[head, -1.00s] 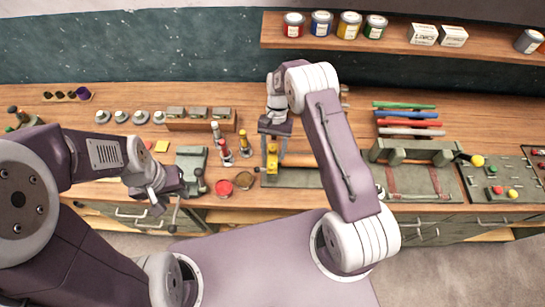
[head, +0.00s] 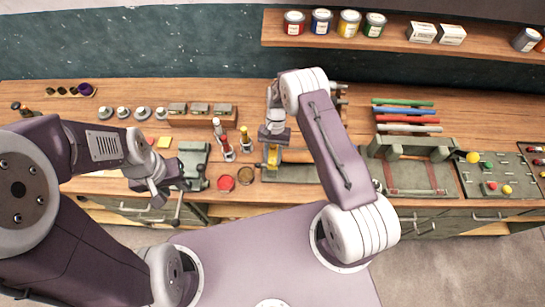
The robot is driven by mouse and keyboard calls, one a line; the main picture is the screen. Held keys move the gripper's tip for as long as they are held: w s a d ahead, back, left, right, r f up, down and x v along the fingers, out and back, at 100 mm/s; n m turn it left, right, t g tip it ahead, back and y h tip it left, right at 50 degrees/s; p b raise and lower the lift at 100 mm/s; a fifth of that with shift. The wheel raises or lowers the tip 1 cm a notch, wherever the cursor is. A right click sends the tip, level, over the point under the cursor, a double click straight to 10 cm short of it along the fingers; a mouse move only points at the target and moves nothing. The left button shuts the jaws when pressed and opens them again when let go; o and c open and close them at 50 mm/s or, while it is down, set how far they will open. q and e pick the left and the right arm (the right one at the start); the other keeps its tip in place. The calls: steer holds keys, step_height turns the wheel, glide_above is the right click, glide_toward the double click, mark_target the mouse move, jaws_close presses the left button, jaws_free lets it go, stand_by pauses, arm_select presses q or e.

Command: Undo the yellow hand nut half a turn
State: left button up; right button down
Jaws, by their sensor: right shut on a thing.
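The yellow hand nut (head: 272,158) stands on the grey-green plate (head: 300,174) near the bench's front edge, in the middle of the head view. My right gripper (head: 273,150) points down over it and is shut on it. The gripper and wrist hide the nut's upper part, so its turn angle cannot be read. My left gripper (head: 157,196) hangs near the front edge of the bench, left of a grey-green vise (head: 194,160), apart from the nut. Its fingers are small and partly overlapped, so its opening is unclear.
Red and yellow-topped bottles (head: 245,140) stand just left of the nut. A grey-green frame fixture (head: 415,165) and a panel with coloured knobs (head: 500,172) are to the right. A shelf (head: 390,40) with cans runs above.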

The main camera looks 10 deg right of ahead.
steer(key=shift+f+n+b, duration=0.2)
steer(key=shift+n+b, duration=0.2)
steer(key=shift+b, duration=0.2)
steer(key=shift+a+n+h+b, duration=0.1)
steer(key=shift+n+h+b, duration=0.3)
steer(key=shift+n+b, duration=0.3)
steer(key=shift+r+n+g+h+b, duration=0.1)
steer(key=shift+n+g+h+b, duration=0.25)
steer(key=shift+n+b, duration=0.6)
steer(key=shift+r+n+h+b, duration=0.1)
steer(key=shift+n+h+b, duration=0.25)
steer(key=shift+n+b, duration=0.35)
steer(key=shift+n, duration=0.35)
steer(key=c, duration=1)
jaws_free()
steer(key=shift+c, duration=0.2)
